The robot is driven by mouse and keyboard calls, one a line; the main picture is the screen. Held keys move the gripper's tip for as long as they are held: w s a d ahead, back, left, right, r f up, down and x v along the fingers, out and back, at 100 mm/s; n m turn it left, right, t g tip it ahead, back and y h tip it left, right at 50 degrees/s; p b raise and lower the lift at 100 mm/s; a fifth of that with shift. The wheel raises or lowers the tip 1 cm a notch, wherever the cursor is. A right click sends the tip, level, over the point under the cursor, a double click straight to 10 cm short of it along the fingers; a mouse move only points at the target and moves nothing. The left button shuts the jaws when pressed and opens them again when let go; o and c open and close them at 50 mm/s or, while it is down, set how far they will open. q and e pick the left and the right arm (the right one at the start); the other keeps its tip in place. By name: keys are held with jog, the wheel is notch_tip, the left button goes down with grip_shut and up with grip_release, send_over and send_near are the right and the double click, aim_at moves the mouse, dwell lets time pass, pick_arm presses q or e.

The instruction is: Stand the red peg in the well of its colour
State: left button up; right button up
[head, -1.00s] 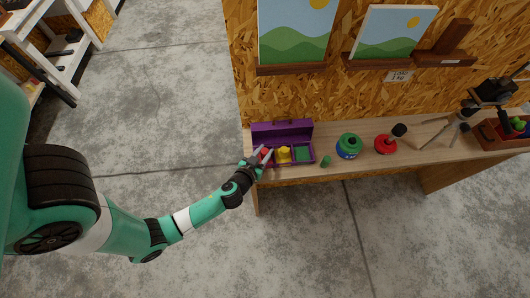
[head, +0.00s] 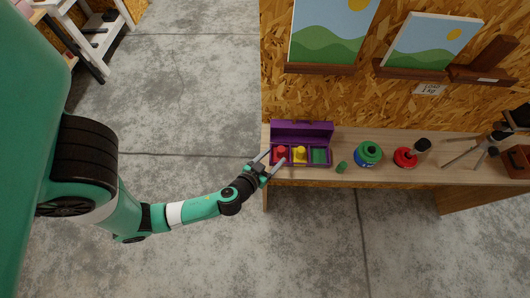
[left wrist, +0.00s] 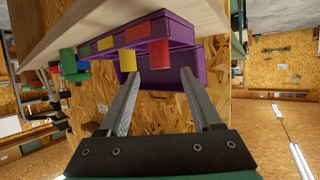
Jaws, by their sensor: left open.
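The purple box (head: 302,128) lies open on the bench with a row of coloured wells. The red peg (head: 280,152) stands upright in the red well at the left end. The yellow peg (head: 299,152) stands in the middle well. The green well (head: 319,156) holds no peg. My left gripper (head: 275,157) is open and empty at the box's front left corner. In the left wrist view the red peg (left wrist: 159,54) shows beyond the open fingertips (left wrist: 160,76), apart from them. My right gripper is not in view.
A green peg (head: 341,167) stands on the bench right of the box. Further right are a green-and-blue round item (head: 368,153), a red round item (head: 404,158) and a tripod (head: 487,145). Pictures rest on ledges behind. The floor before the bench is clear.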

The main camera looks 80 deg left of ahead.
pick_arm(q)
jog(key=p+v, duration=0.2)
jog(key=v, duration=0.4)
